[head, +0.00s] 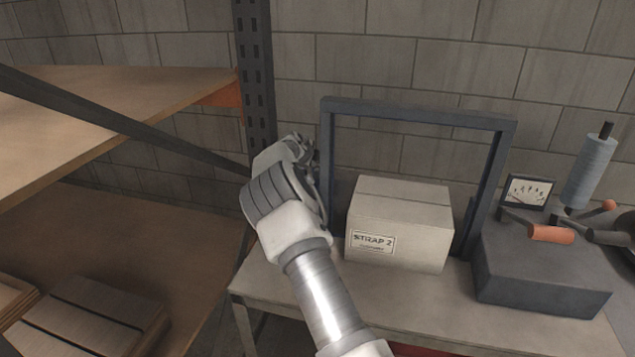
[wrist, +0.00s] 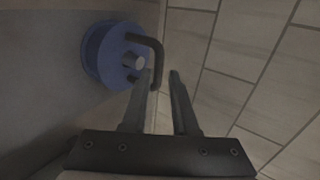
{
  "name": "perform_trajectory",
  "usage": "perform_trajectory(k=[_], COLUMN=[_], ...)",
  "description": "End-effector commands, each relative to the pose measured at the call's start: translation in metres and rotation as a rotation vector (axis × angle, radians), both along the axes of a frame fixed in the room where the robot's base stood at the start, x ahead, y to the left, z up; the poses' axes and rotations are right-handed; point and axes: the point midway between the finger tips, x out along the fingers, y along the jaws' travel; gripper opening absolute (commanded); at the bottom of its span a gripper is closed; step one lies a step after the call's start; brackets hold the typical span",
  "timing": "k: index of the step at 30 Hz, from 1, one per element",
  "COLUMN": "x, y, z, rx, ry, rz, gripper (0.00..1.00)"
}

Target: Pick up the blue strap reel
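The blue strap reel (wrist: 108,54) shows in the wrist view at upper left, a round blue disc with a pale hub. A dark bent bar (wrist: 155,48) stands in front of it and reaches down between my fingers. My gripper (wrist: 161,74) has its two fingers apart, with the reel to the left of the tips. I cannot tell whether a finger touches the bar. In the head view my gripper (head: 304,146) is beside the left post of a dark frame, mostly hidden by my wrist. I do not see the reel there.
The dark frame (head: 420,109) stands on a bench (head: 290,310) around a carton labelled "STRAP 2" (head: 400,220). A grey machine (head: 545,265) with an orange-handled lever, a gauge and a pale blue roll (head: 589,172) is at right. Shelving (head: 120,95) with a steel upright (head: 256,80) is at left.

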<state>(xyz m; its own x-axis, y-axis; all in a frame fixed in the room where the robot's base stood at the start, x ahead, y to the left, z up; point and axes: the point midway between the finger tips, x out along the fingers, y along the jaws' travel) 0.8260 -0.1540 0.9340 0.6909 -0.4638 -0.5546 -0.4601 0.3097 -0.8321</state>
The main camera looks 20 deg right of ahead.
Motion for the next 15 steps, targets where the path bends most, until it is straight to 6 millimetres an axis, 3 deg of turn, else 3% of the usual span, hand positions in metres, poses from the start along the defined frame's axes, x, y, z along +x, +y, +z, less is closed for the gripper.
perform_trajectory(k=[15], x=[0.029], y=[-0.022], z=[-0.027], rx=[0.000], ry=[0.001], rz=[-0.001], gripper=[0.27])
